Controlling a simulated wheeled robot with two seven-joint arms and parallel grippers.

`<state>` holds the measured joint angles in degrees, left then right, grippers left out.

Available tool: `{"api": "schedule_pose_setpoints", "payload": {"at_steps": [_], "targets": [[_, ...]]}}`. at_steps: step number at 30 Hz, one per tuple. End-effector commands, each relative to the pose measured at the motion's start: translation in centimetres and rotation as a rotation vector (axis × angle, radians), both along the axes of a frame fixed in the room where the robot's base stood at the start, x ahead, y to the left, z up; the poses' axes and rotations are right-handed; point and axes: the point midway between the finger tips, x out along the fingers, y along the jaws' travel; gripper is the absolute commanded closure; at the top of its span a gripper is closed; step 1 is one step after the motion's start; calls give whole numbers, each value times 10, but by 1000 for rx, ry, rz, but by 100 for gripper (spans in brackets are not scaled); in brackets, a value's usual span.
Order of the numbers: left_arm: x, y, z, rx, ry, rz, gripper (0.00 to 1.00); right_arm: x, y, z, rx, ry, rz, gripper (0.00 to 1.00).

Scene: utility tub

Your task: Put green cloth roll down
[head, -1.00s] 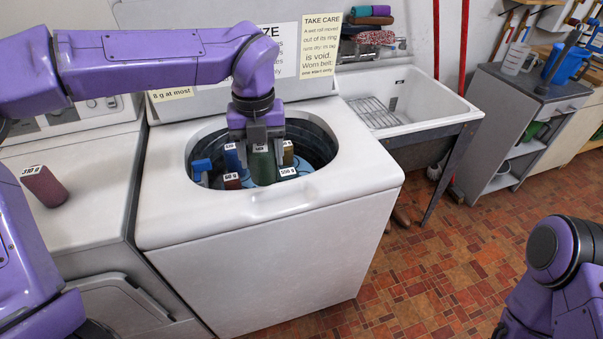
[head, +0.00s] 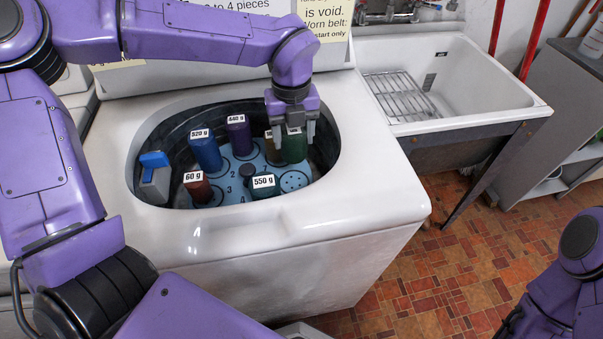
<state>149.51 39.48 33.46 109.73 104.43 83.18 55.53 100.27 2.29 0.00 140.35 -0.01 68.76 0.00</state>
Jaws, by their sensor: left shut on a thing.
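My left gripper (head: 294,126) is shut on the top of the green cloth roll (head: 295,149), which is upright at the right side of the washer's round tub. A light blue disc (head: 231,168) with numbered places and rings of small holes forms the tub floor. I cannot tell whether the roll's lower end touches it. A dark olive roll (head: 273,153) stands just left of the green one, partly hidden by the gripper. A bare ring of holes (head: 294,181) shows in front of the green roll. My right gripper is not in view; only part of that arm shows at lower right.
Other upright rolls in the tub are a blue one (head: 206,153), a purple one (head: 240,138), a brown-red one (head: 197,189) and a teal one (head: 264,187). A grey and blue object (head: 154,177) is at the tub's left. A white sink (head: 450,80) stands right of the washer (head: 370,190).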

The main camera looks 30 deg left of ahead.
Motion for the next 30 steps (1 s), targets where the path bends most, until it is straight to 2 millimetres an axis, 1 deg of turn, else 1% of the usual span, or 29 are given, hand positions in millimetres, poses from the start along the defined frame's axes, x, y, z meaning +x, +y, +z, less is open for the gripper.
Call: {"api": "schedule_pose_setpoints", "payload": {"at_steps": [1,6,8,12,15,17,23,26,27,29,30], "targets": [[-1,1,-11,0,4,1,80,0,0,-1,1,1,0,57],[-2,1,-47,0,4,1,80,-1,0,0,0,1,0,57],[-1,0,-55,0,3,0,80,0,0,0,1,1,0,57],[-1,0,-79,0,4,-1,80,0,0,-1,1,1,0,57],[-1,0,-93,1,2,-2,80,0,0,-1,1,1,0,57],[0,-1,-96,0,1,-2,80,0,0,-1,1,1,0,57],[0,-1,-96,0,0,-2,80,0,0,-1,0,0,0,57],[0,-1,-100,0,0,-2,80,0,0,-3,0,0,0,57],[0,-1,-100,1,1,-2,34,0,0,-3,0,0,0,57],[0,-1,-99,1,1,-3,15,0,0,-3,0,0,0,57],[0,-1,-99,0,1,-3,15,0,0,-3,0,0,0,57]]}}
